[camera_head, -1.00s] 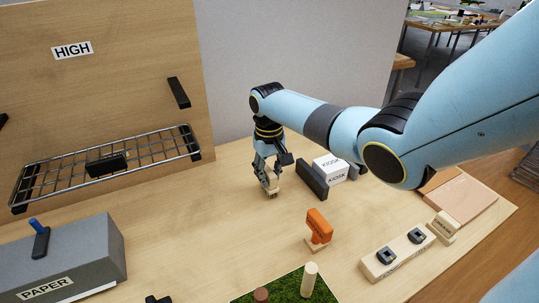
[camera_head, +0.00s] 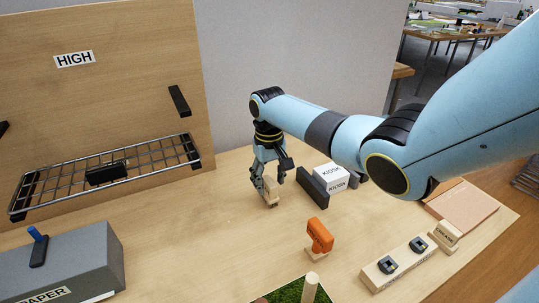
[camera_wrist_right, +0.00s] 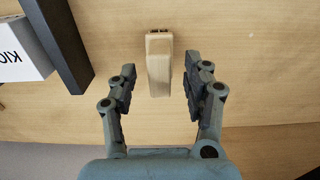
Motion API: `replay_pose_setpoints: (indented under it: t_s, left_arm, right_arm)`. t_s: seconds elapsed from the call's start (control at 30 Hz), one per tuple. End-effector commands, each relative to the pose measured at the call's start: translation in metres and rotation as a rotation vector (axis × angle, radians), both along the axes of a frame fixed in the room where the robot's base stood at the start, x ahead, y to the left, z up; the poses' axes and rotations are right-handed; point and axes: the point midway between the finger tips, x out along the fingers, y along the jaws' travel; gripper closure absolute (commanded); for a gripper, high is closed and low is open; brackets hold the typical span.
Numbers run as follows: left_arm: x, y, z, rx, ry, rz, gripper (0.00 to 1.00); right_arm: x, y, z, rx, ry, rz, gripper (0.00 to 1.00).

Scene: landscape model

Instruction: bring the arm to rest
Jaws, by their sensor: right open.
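My right gripper (camera_head: 271,178) points down over the table near the back wall, and its fingers are apart. In the right wrist view my right gripper (camera_wrist_right: 160,90) shows open with its fingers on either side of a small pale wooden piece (camera_wrist_right: 159,62). The fingertips do not touch the piece in that view. In the head view the wooden piece (camera_head: 272,194) stands on the table right at the fingers. My right arm reaches in from the right. My left gripper is not in view.
A white KIOSK block (camera_head: 331,176) with a dark bar (camera_head: 312,188) stands right of the gripper. An orange piece (camera_head: 320,235), a wooden strip (camera_head: 400,262) and green turf (camera_head: 292,292) lie nearer. A wire rack (camera_head: 110,175) and grey PAPER box (camera_head: 80,262) are left.

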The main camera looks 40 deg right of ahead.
Motion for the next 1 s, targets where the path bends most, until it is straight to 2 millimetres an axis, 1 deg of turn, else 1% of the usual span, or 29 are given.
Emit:
replay_pose_setpoints:
  t_s: [0.3,0.4,0.5,0.67,1.0]
  left_arm:
    - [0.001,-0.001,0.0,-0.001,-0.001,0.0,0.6]
    - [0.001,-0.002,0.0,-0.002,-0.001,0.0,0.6]
    - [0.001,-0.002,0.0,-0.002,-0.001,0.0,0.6]
    - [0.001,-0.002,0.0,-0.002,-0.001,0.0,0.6]
    - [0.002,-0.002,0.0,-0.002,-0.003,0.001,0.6]
  right_arm:
    - [0.001,0.0,0.07,-0.001,-0.003,0.002,0.5]
    - [0.001,0.0,0.087,-0.002,-0.003,0.001,0.5]
    - [0.001,0.0,0.099,-0.001,-0.001,0.002,0.5]
    - [0.001,0.001,0.106,0.0,0.0,0.001,0.5]
    - [0.001,0.001,0.106,0.0,0.001,0.001,0.5]
